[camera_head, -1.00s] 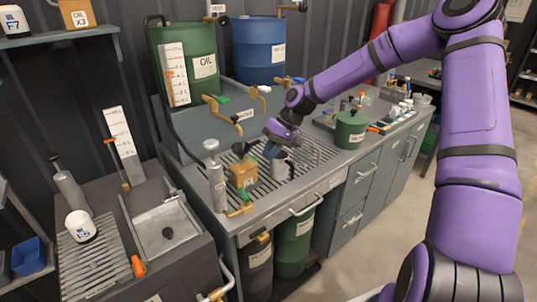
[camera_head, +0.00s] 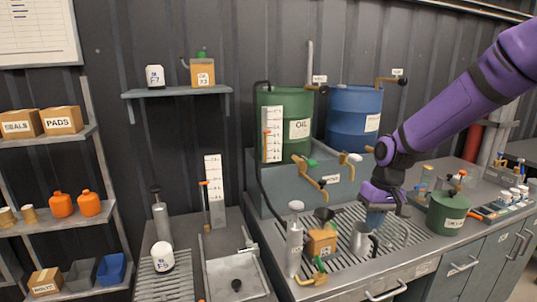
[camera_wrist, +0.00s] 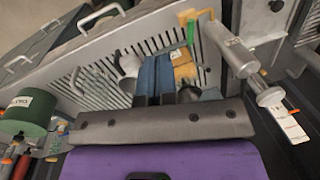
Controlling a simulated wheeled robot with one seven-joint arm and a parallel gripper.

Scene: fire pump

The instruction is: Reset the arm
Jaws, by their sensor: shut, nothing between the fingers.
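My purple arm (camera_head: 445,112) reaches in from the right over the grated bench. My gripper (camera_head: 374,220) points down above the grating, just behind and to the right of a metal mug (camera_head: 360,240). In the wrist view its blue fingers (camera_wrist: 154,76) are together, with nothing seen between them. The mug also shows there (camera_wrist: 129,66), left of the fingers. A tan box-shaped can (camera_head: 321,243) stands left of the mug, and in the wrist view it (camera_wrist: 184,64) is right of the fingers.
A grey pump cylinder (camera_head: 294,247) stands on the left of the grating. A green pot (camera_head: 447,213) is to the right. A green oil drum (camera_head: 286,125) and a blue drum (camera_head: 354,122) stand behind, with taps jutting forward. A clear glass-like container (camera_head: 396,232) is close to my gripper.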

